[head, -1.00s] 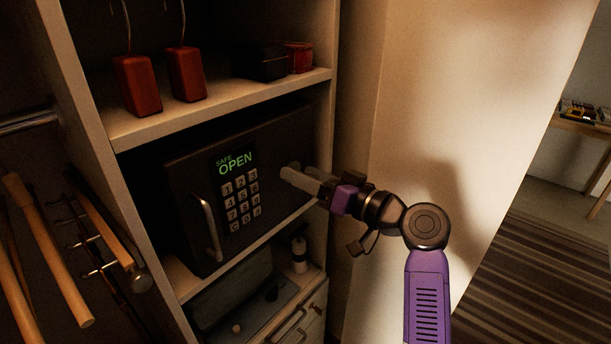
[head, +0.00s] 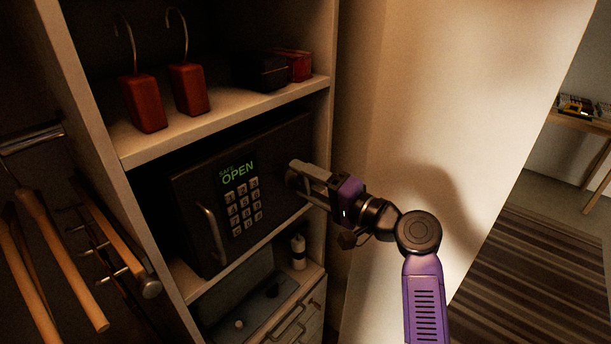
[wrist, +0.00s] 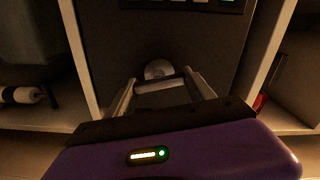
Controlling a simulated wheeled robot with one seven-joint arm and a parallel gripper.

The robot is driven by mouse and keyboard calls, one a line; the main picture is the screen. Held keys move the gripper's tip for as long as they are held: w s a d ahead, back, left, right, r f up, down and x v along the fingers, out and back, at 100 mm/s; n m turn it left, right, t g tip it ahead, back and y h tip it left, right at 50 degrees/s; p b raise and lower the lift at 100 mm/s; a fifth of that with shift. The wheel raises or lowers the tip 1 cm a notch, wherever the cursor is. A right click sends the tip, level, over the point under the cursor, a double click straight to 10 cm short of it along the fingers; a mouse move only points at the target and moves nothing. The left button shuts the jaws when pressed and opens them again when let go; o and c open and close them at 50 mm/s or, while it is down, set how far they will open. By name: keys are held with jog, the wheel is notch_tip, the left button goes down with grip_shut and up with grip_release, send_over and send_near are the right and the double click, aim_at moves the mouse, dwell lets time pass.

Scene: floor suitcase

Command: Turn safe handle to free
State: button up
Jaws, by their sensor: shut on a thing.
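The black safe (head: 270,150) stands in a shelf bay, its display (head: 238,173) reading "SAFE OPEN" in green above a keypad. A round turning handle is on the right part of its door; in the wrist view its pale round hub (wrist: 158,69) and crossbar (wrist: 160,85) show. My gripper (head: 296,174) reaches in from the right, its fingers on either side of the crossbar, shut on it. In the head view the fingers hide much of the handle. A curved metal pull bar (head: 211,233) is on the left of the door.
Two red blocks with hooks (head: 146,103) and dark and red boxes (head: 262,71) sit on the shelf above. Wooden hangers (head: 62,245) hang at left. A tray (head: 248,300) and a small bottle (head: 298,252) are below. A pale wall panel stands right.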

jog(key=shift+d+m+p, duration=0.1)
jog(key=shift+m+p, duration=0.2)
jog(key=shift+m, duration=0.7)
jog(key=o, duration=1.4)
jog(key=b+v, duration=0.1)
jog(key=v, duration=0.6)
jog(key=shift+s+d+b, duration=0.2)
jog(key=shift+d+b, duration=0.1)
jog(key=shift+b, duration=0.05)
